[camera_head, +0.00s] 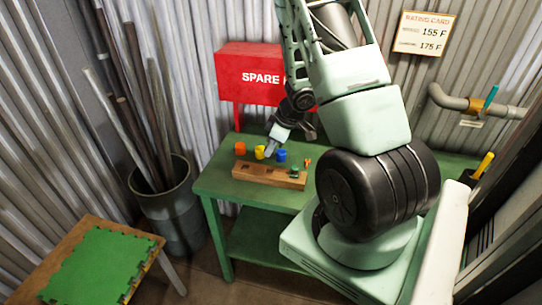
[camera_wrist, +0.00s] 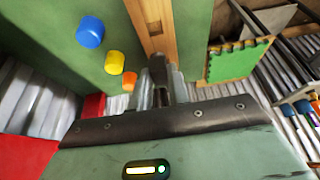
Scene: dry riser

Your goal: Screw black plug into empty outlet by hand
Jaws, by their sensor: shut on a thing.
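My gripper (camera_head: 270,152) hangs over the green bench, just above the back left part of a wooden block (camera_head: 262,178). In the wrist view, my gripper (camera_wrist: 161,80) is shut on a dark piece (camera_wrist: 157,68), which looks like the black plug. The fingers hide most of it. The wooden block also shows in the wrist view (camera_wrist: 168,18), just beyond the fingertips, with a small dark mark on its top. I cannot tell whether the held piece touches the block. No empty outlet can be made out clearly.
Orange (camera_head: 240,148), yellow (camera_head: 259,152) and blue (camera_head: 281,155) caps stand behind the block on the green bench (camera_head: 215,185). A small green piece (camera_head: 294,171) sits at the block's right end. A red box (camera_head: 245,70) stands behind. A pipe bin (camera_head: 168,215) is left.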

